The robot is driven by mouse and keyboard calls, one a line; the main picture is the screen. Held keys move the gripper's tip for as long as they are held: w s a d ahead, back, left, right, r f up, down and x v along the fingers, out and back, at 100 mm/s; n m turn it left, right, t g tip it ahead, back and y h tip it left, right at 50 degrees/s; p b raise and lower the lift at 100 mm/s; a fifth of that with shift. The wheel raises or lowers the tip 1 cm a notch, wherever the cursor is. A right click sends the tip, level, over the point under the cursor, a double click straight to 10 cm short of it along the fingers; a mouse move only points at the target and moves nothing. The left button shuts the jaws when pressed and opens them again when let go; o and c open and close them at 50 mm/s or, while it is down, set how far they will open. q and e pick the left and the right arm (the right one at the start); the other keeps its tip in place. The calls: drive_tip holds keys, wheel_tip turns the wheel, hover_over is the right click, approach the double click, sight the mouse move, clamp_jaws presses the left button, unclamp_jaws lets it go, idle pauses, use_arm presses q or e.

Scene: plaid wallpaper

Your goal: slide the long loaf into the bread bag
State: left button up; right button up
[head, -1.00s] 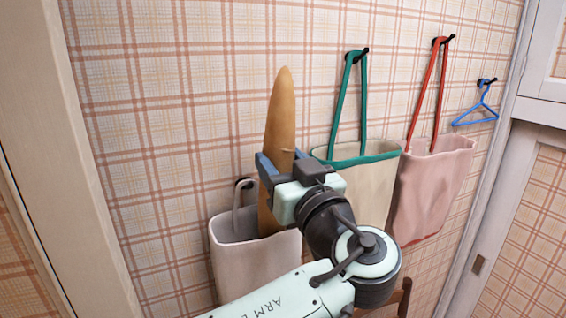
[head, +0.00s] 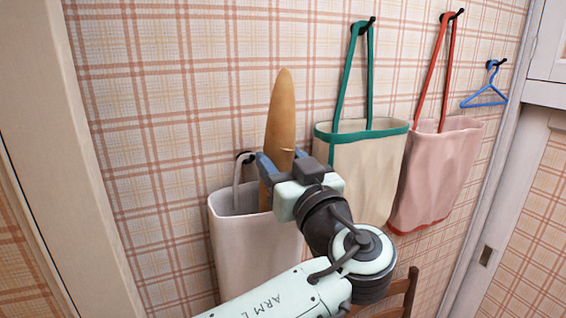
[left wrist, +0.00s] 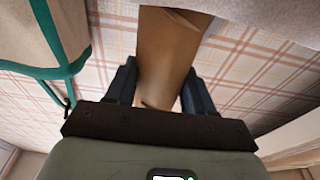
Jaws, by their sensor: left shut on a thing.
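The long brown loaf (head: 281,110) stands nearly upright in the head view, its tapered top above my left gripper (head: 281,162). My left gripper is shut on the loaf, with one dark blue finger on each side. It also shows in the left wrist view (left wrist: 160,78), where the loaf (left wrist: 165,50) runs between the fingers. The pale bag (head: 250,255) hangs from a hook below the gripper. The loaf's lower part goes down inside the bag's mouth and its bottom end is hidden. My right gripper is not in view.
A beige bag with green trim (head: 365,175) hangs close on the right of the gripper. A pink bag with red straps (head: 440,170) and a blue hanger (head: 485,98) are farther right. A wooden chair (head: 405,295) shows below. The wall above the loaf is clear.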

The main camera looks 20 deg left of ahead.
use_arm(q)
drive_tip(key=o, duration=1.4)
drive_tip(key=b+v, duration=0.1)
drive_tip(key=v, duration=1.2)
drive_tip(key=shift+d+b, duration=0.25)
drive_tip(key=shift+b, duration=0.15)
drive_tip(key=shift+f, duration=0.1)
